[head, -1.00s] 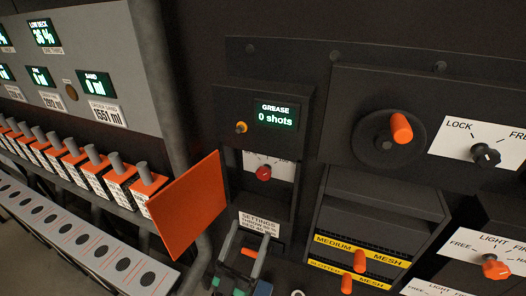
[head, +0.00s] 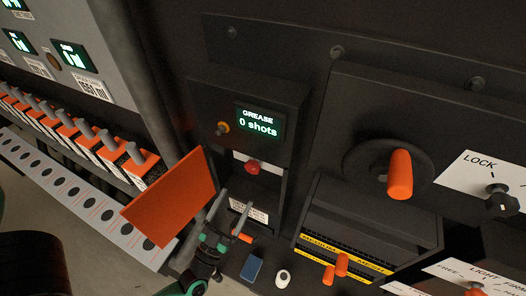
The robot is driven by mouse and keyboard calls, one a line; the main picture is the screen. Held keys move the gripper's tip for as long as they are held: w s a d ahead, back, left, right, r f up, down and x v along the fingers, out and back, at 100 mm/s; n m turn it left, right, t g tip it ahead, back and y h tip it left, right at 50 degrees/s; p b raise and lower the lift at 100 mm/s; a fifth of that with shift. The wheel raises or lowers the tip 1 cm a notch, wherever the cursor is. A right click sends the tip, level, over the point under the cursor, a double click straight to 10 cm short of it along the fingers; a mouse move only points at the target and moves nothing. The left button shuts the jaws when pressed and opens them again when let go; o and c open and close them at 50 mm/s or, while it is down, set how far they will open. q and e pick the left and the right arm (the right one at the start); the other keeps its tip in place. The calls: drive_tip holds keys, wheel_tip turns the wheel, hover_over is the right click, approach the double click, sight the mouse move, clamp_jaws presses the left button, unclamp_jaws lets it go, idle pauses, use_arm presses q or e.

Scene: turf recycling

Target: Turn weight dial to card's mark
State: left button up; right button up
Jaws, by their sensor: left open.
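A white settings card (head: 248,211) with small print is fixed below the grease unit; its print is too small to read. An orange-knobbed dial (head: 474,292) sits at the bottom right edge, mostly cut off, on a white plate marked FREE, LIGHT and FIRM. I cannot tell whether it is the weight dial, nor where its pointer stands. My left gripper (head: 233,207) is open and empty, pointing up in front of the panel beside the settings card, far to the left of that dial. My right gripper is not in view.
A grease unit with a display reading 0 shots (head: 258,122) and a red knob (head: 253,167) is above my left gripper. An orange plate (head: 170,198) stands left of it. A handwheel with an orange handle (head: 399,174) and a LOCK dial (head: 500,200) are at right.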

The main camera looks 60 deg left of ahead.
sight(251, 170)
use_arm(q)
drive_tip(key=p+x, duration=0.1)
drive_tip(key=x, duration=1)
drive_tip(key=shift+w+a+p, duration=0.1)
drive_tip(key=shift+w+p, duration=0.1)
drive_tip(key=shift+p, duration=0.1)
drive_tip(key=shift+c, duration=0.2)
drive_tip(key=c, duration=1.3)
